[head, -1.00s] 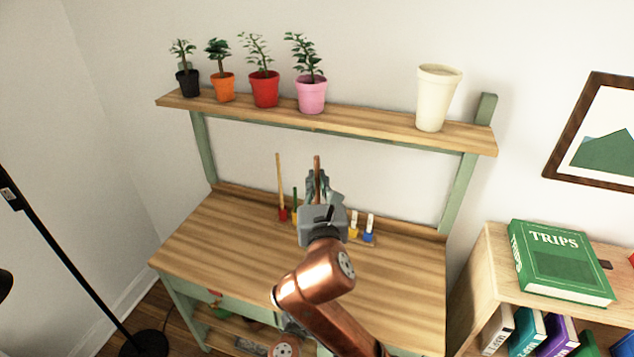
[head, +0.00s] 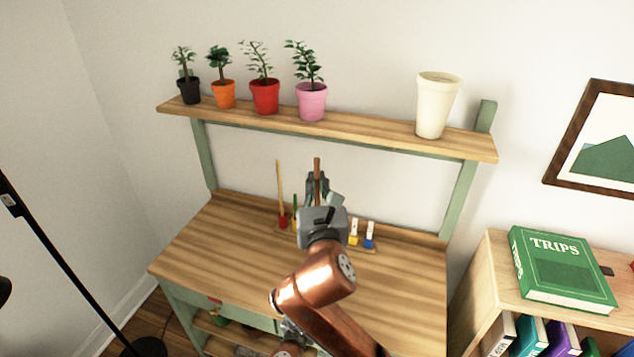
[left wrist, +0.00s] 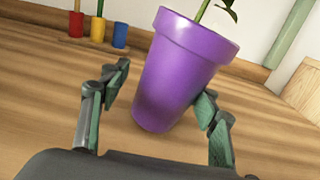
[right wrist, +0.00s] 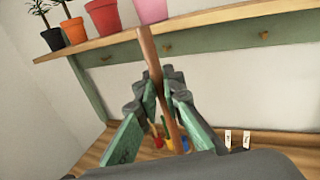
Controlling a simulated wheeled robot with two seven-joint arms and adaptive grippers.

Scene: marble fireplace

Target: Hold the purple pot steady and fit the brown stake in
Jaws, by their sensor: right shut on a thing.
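The purple pot (left wrist: 178,75) holds a green-leaved plant, partly out of frame, and looks tilted in the left wrist view. My left gripper (left wrist: 160,105) is open with its fingers on either side of the pot. A gap shows at the left finger; the right finger is against or very near the pot wall. In the head view I cannot make out the purple pot. My right gripper (head: 318,185) is shut on the upright brown stake (head: 317,167), above the back of the desk. The stake also shows in the right wrist view (right wrist: 151,60), leaning between the fingers.
A shelf (head: 370,138) above the desk bears several small potted plants and a cream pot (head: 437,105). A rack with coloured cups and sticks (head: 280,190) stands at the desk's back. The desk's left part (head: 215,245) is clear. A green book (head: 560,268) lies at right.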

